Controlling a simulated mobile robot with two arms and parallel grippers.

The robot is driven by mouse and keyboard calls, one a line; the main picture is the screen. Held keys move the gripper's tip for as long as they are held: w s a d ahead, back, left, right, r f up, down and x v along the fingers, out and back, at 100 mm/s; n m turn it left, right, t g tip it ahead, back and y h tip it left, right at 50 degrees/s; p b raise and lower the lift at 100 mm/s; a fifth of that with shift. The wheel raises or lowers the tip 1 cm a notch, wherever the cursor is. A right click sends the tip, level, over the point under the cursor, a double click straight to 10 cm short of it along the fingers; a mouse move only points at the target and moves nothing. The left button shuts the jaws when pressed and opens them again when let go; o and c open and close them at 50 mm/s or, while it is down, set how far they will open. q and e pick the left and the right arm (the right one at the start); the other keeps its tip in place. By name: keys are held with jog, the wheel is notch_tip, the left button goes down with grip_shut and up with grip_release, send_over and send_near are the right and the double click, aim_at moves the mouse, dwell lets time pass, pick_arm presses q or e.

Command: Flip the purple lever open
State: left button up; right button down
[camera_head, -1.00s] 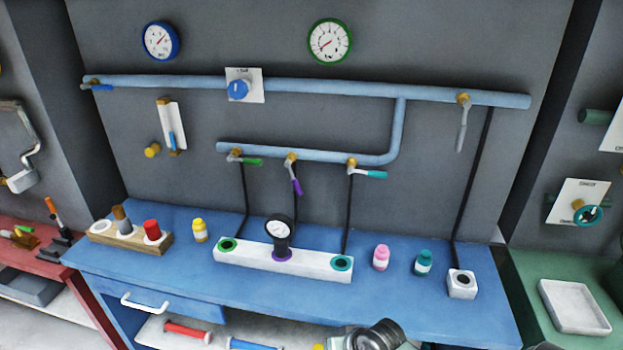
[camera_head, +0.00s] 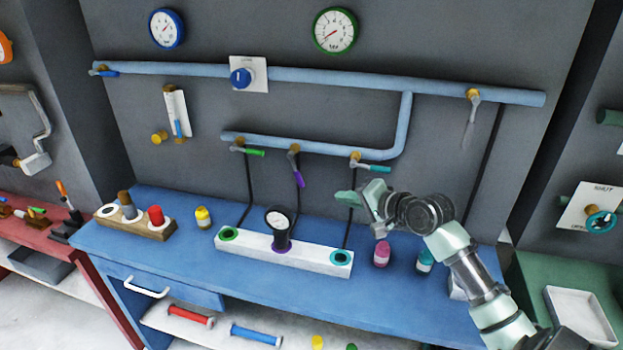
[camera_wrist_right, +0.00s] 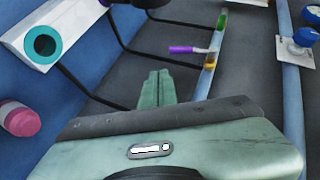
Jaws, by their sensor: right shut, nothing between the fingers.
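The purple lever (camera_head: 298,176) hangs steeply down from a brass valve on the lower blue pipe (camera_head: 320,150), between a green lever (camera_head: 252,152) and a teal lever (camera_head: 373,167). In the right wrist view the purple lever (camera_wrist_right: 184,49) shows beyond my fingers, beside its brass fitting. My right gripper (camera_head: 345,197) is shut and empty, in front of the wall to the right of the purple lever and below the teal lever, apart from the purple lever. Its closed fingers show in the right wrist view (camera_wrist_right: 157,88). My left gripper is out of view.
A white block (camera_head: 300,257) with a black gauge (camera_head: 279,222) stands on the blue bench under the levers. Black hoses run down from the valves. A pink bottle (camera_head: 381,254) and a teal bottle (camera_head: 425,260) stand below my right arm.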

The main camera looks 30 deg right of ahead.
notch_tip(320, 180, up, 4)
jog(key=w+d+m+t, duration=0.1)
jog(key=d, duration=0.2)
jog(key=p, duration=0.3)
send_near(296, 173)
jog(key=w+d+f, duration=0.2)
jog(key=w+d, duration=0.2)
jog(key=d, duration=0.1)
jog(key=a, duration=0.1)
jog(key=w+a+f+p, duration=0.1)
jog(key=w+a, duration=0.1)
jog(key=shift+a+f, duration=0.15)
jog(key=shift+f, duration=0.2)
